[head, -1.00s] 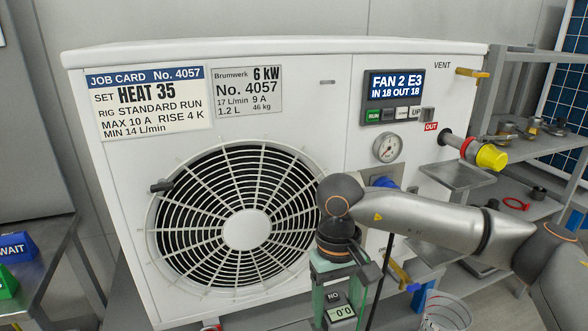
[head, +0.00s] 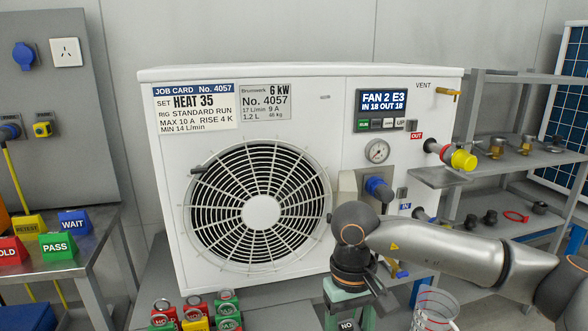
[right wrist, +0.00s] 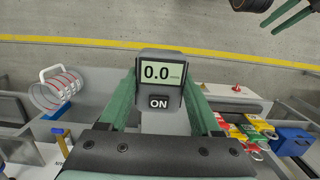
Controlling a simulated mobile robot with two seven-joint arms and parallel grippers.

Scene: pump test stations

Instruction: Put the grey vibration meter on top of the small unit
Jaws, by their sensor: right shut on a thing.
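The only unit in view is a white fan unit (head: 262,110), labelled No. 4057 and 6 kW. Its display reads FAN 2 E3. Its top (head: 300,71) is bare. The grey vibration meter (right wrist: 160,68) is gripped between the green fingers of my right gripper (right wrist: 163,85); its screen reads 0.0 above an ON button. In the head view my right gripper (head: 348,300) points down before the unit's lower right front, with only the meter's upper edge (head: 347,325) showing. Green fingers of what looks like my left gripper (right wrist: 285,17) show at the wrist view's top right; their opening is unclear.
A side table (head: 95,265) at left holds coloured WAIT, PASS and HOLD blocks. A clear jug (head: 433,308) stands right of my gripper. Shelves (head: 520,155) with fittings stand at right. A yellow-capped pipe (head: 462,159) juts from the unit.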

